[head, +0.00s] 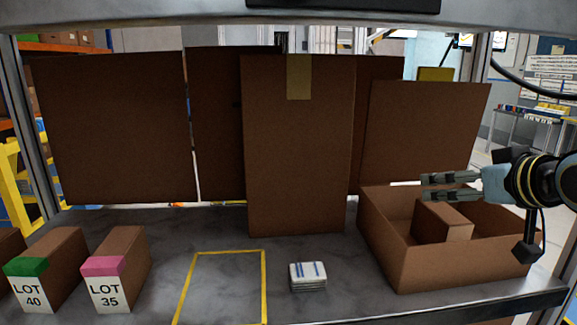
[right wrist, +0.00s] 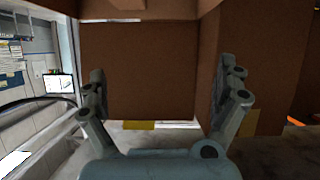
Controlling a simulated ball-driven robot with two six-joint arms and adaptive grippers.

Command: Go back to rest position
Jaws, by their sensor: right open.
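My right gripper (head: 452,187) comes in from the right in the head view, above the open cardboard box (head: 440,272). Its fingers point left and are apart. In the right wrist view the gripper (right wrist: 160,95) shows its two fingers spread with nothing between them. A smaller brown carton (head: 442,222) sits inside the open box, below the gripper and apart from it. My left gripper is not in view.
A tall taped carton (head: 298,150) stands mid-table, with brown panels (head: 115,130) behind. Cartons marked LOT 40 (head: 48,268) and LOT 35 (head: 118,268) stand at left. A yellow outlined area (head: 225,253) is empty. A small white stack (head: 308,276) lies beside it.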

